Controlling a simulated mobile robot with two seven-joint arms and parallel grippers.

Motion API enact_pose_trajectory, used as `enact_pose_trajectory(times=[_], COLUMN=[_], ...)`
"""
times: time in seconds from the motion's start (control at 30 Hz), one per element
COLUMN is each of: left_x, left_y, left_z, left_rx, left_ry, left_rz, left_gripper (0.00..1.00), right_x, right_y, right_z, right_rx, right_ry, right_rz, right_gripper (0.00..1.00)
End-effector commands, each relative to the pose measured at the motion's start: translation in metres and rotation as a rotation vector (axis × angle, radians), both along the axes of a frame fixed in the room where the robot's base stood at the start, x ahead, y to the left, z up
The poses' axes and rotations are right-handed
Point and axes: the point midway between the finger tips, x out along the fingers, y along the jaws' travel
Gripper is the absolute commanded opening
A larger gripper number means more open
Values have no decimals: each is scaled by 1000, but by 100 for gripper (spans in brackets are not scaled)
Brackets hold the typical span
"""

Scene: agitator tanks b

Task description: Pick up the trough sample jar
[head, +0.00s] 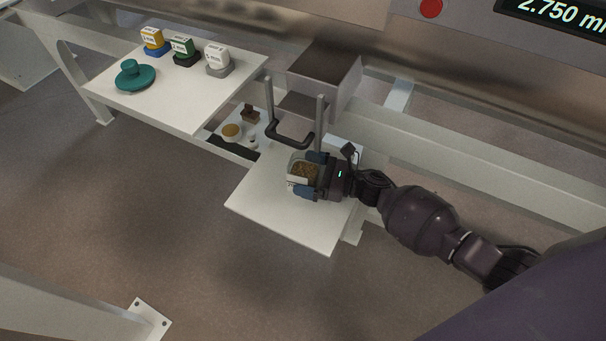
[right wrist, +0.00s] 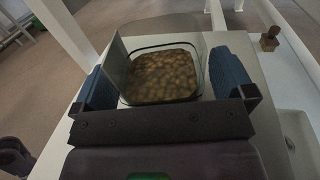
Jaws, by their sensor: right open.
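The sample jar (head: 303,173) is a clear, square-sided jar with brown grain-like pieces inside. It stands on a white shelf (head: 275,215) in the head view. My right gripper (head: 308,177) is at the jar, with its blue fingers on two opposite sides. In the right wrist view, the jar (right wrist: 163,75) sits between the open fingers (right wrist: 160,85), and its contents show through the open top. Whether the fingers touch the jar walls is hard to tell. My left gripper is not in view.
A metal chute (head: 325,75) and a dark handle (head: 290,138) stand just behind the jar. A second white shelf (head: 200,105) at the left holds a teal lidded dish (head: 134,76) and several small labelled blocks (head: 182,48). A brown stamp (head: 250,113) stands in a lower tray.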

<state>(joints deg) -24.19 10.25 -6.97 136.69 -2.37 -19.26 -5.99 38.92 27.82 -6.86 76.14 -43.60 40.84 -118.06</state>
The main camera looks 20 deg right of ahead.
Motion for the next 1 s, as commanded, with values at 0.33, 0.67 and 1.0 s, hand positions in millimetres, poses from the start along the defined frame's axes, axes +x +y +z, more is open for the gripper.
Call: enact_pose_trajectory(times=[0.33,0.67,1.0], left_x=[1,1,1], left_y=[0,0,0], left_z=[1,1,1], left_rx=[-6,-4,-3], left_ry=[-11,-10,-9], left_rz=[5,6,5], left_gripper=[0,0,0], right_x=[9,8,9], right_y=[9,9,9], right_z=[1,1,2], right_rx=[-1,-1,0], right_ry=[-1,-1,-1], right_rz=[-1,0,0], right_gripper=[100,57,46])
